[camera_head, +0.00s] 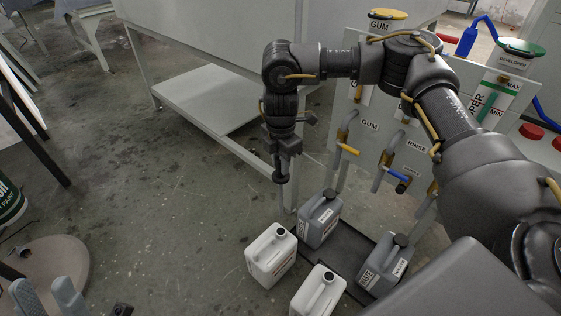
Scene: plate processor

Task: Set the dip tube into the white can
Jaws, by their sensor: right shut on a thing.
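My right gripper (281,178) reaches down from the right arm, above and behind the cans. It is shut on a slim thing, taken as the dip tube; its outline is hard to tell from the pale table leg behind it. One white can (268,262) with a dark neck stands upright at the left of the can group, below the gripper and apart from it. A second white can (318,296) stands at the bottom edge, partly cut off. My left gripper (46,294) shows at the lower left as two grey fingers, apart and empty.
A panel with labelled pipes and valves (400,150) stands behind at right. A grey table (205,100) is behind. The floor left of the cans is mostly clear.

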